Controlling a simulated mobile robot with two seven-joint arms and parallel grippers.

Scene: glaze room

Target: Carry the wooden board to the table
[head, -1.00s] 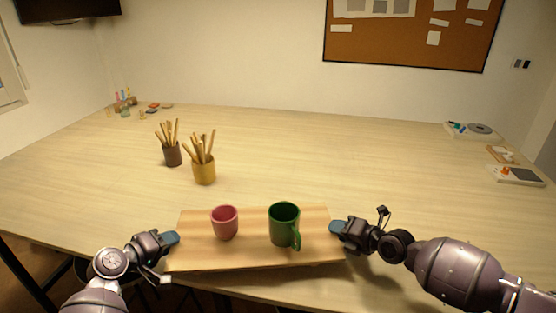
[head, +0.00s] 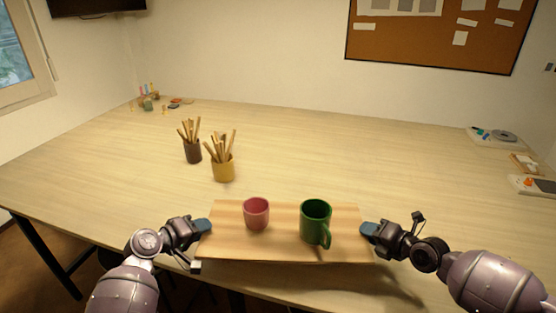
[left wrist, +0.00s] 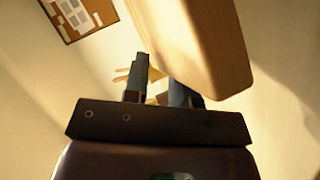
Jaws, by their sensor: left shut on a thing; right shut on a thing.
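The wooden board (head: 283,246) is held between my two grippers at the near edge of the table (head: 330,150). A pink cup (head: 256,214) and a green mug (head: 315,221) stand upright on it. My left gripper (head: 204,227) is shut on the board's left end, and my right gripper (head: 368,231) on its right end. In the left wrist view the board (left wrist: 205,45) shows large beside the fingers of my left gripper (left wrist: 160,85). I cannot tell whether the board touches the table.
A dark pot (head: 193,151) and a yellow pot (head: 223,170), both holding wooden sticks, stand beyond the board to the left. Small items (head: 148,104) lie at the far left corner, and trays (head: 494,137) at the right edge. The table's middle is clear.

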